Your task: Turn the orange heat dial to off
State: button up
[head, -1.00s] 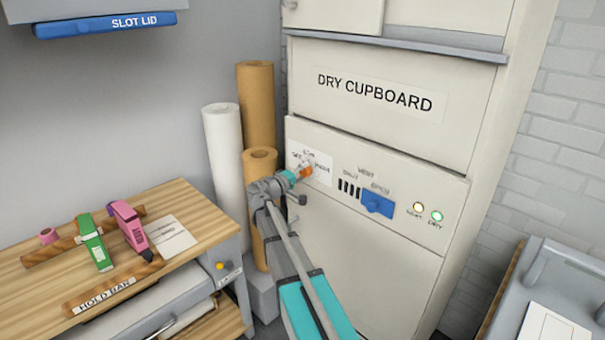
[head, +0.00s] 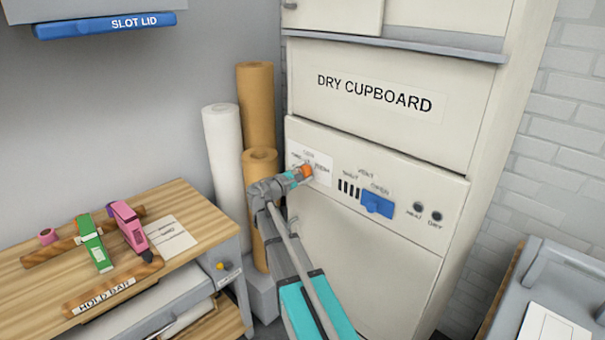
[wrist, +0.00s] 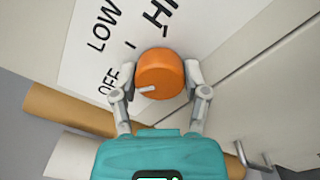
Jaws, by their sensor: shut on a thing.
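The orange heat dial (head: 306,171) is on the white label plate at the left of the dry cupboard's control panel. It fills the space between my fingers in the wrist view (wrist: 162,68). My gripper (head: 300,174) is shut on the dial, one fingertip on each side. The dial's white pointer mark (wrist: 147,88) points left in the wrist view, toward the OFF print (wrist: 108,79). The LOW print (wrist: 103,30) is farther up, and a partly cut-off word beginning "HI" is at the top.
The blue vent slider (head: 377,204) is right of the dial. The heat lamp (head: 418,207) and dry lamp (head: 437,216) are dark. Paper rolls (head: 222,150) stand left of the cupboard, close to my arm. A wooden bench (head: 190,205) with tools is at the left.

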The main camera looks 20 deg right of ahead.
jog(key=shift+d+n, duration=0.1)
jog(key=shift+n, duration=0.5)
jog(key=o, duration=1.1)
jog(key=shift+o, duration=0.2)
